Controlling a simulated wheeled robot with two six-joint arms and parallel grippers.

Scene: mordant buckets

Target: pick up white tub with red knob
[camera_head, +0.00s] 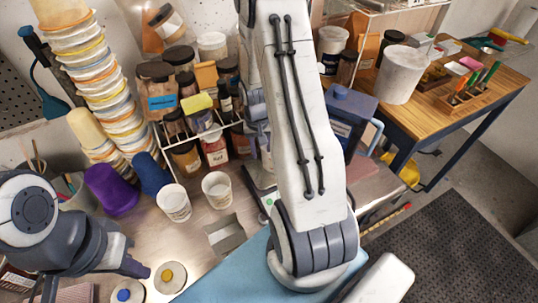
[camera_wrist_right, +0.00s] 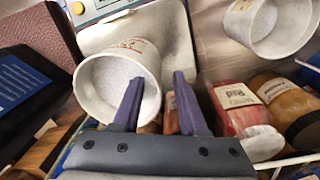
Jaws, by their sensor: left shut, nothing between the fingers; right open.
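I cannot see a red knob in either view. Two small round whitish tubs stand at the lower left of the head view, one with a blue knob (camera_head: 124,295) and one with a yellow knob (camera_head: 168,274). My left gripper (camera_head: 142,271) is shut and empty, just above and left of the yellow-knobbed tub. My right forearm crosses the middle of the head view and its gripper is hidden there. In the right wrist view my right gripper (camera_wrist_right: 157,92) is open, its fingertips in front of an open white cup (camera_wrist_right: 112,83); I cannot tell whether they touch it.
Two white cups (camera_head: 173,203) (camera_head: 217,189) stand on the bench beside a purple cup (camera_head: 111,190). A tall stack of buckets (camera_head: 105,85) and a rack of jars (camera_head: 185,158) stand behind. A white bucket (camera_head: 402,75) is on the wooden table at right.

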